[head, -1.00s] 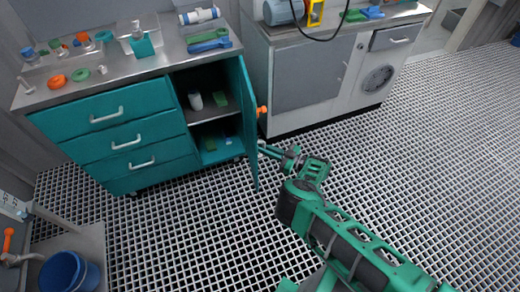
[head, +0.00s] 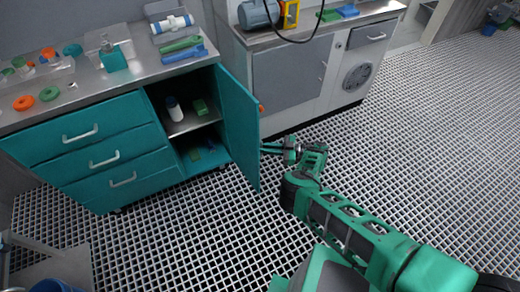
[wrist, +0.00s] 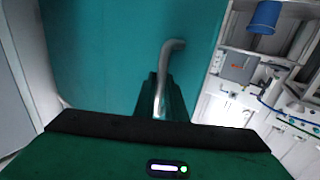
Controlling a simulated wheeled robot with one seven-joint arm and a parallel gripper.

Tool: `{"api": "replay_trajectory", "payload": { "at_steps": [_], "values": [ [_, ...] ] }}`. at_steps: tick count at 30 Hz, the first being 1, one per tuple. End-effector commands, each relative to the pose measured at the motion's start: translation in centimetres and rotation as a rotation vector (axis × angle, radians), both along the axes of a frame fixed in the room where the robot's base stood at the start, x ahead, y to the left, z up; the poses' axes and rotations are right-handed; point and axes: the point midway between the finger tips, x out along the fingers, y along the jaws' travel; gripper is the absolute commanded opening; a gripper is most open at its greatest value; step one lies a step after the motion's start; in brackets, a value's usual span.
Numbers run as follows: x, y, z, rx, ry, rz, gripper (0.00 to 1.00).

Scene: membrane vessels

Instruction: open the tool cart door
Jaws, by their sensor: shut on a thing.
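In the wrist view, the teal door (wrist: 110,50) fills much of the picture. A grey bent door handle (wrist: 165,75) runs down to the dark green fingers (wrist: 160,98) of my gripper, which are shut on it. The lower part of the handle is hidden between the fingers.
Inside the cart, shelves hold a bottle (head: 174,108) and a green block (head: 201,107). A grey cabinet (head: 290,80) stands behind the door at the right. A blue bucket (head: 55,285) is at the lower left. The grated floor (head: 420,150) at the right is clear.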

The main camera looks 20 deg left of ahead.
Motion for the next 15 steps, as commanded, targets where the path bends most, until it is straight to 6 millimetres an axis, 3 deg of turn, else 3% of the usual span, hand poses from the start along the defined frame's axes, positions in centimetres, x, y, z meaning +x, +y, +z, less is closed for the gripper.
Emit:
{"api": "replay_trajectory", "payload": {
  "at_steps": [13,15],
  "values": [
    [-0.53,1.0,0.62,0.008,-0.003,0.022,0.0],
    [-0.57,1.08,0.61,0.008,-0.003,0.022,0.25]
  ]
}}
